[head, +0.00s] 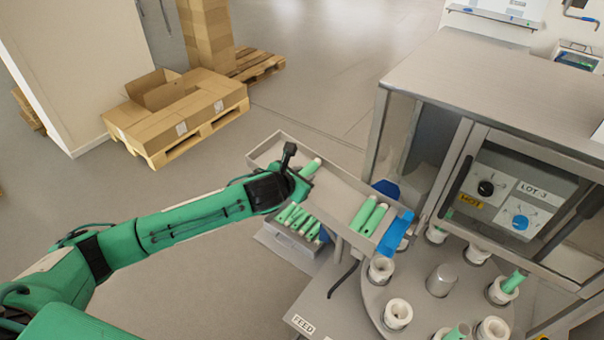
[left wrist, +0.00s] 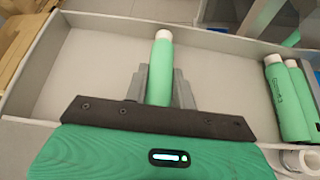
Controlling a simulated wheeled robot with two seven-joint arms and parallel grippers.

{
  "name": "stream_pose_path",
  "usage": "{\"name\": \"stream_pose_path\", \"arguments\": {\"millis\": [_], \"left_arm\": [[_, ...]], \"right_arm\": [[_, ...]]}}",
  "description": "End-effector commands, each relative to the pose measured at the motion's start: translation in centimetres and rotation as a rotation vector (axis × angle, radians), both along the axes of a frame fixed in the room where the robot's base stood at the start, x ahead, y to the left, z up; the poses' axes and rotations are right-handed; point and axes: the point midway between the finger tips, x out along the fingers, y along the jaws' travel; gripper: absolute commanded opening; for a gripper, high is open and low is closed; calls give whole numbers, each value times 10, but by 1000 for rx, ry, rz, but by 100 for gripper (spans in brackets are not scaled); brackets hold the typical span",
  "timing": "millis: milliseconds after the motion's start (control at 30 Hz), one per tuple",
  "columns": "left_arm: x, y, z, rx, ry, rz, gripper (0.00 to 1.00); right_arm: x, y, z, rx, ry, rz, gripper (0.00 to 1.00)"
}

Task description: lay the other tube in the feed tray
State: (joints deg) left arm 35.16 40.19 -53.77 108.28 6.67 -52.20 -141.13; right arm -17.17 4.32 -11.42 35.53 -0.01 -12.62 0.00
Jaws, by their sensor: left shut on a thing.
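My left gripper (head: 299,180) is shut on a green tube with a pale cap (head: 311,168), at the left end of the long grey feed tray (head: 340,187). In the left wrist view the tube (left wrist: 161,70) stands out between the two grey fingers (left wrist: 160,88), over the bare tray floor (left wrist: 88,75). I cannot tell whether the tube touches the floor. Two more green tubes (head: 369,217) lie side by side at the tray's right end; they also show at the right of the left wrist view (left wrist: 288,100). My right gripper is not in view.
A grey bin (head: 290,246) with several green tubes (head: 298,219) stands below the tray. A blue part (head: 396,232) sits at the tray's right end. A round table (head: 420,300) with white holders and a steel machine cabinet (head: 480,85) are at right.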

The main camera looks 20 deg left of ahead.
Motion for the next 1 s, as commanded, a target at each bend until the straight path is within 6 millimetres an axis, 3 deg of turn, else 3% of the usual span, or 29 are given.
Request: {"name": "stream_pose_path", "arguments": {"millis": [367, 400, 500, 533, 1000], "left_arm": [[-1, 1, -9, 6, 9, 1, 5], [-1, 1, -9, 6, 9, 1, 30], [-1, 1, -9, 7, 9, 2, 49], [-1, 1, -9, 7, 9, 2, 51], [-2, 1, -11, 7, 11, 2, 51]], "right_arm": [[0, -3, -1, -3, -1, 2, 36], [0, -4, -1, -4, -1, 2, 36], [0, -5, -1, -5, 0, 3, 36], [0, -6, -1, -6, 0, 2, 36], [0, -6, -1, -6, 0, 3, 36]]}}
